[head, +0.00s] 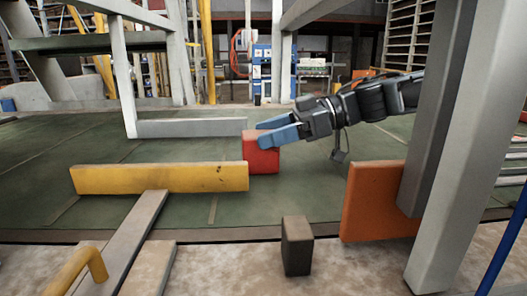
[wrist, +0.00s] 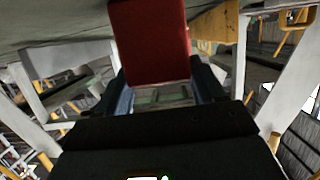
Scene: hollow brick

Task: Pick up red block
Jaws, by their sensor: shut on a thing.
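The red block (head: 262,158) is at the middle of the head view, just past the right end of a yellow beam. My gripper (head: 275,135) reaches in from the right with its blue fingers shut on the block's upper part. In the wrist view the red block (wrist: 150,42) stands out beyond the fingers of my gripper (wrist: 165,95), one finger on each side. Whether the block touches the green floor or hangs just above it, I cannot tell.
A yellow beam (head: 160,179) lies left of the block. An orange panel (head: 372,200) and grey posts (head: 450,150) stand at the right. A small dark block (head: 297,246) stands in front. Green floor (head: 235,208) is clear between them.

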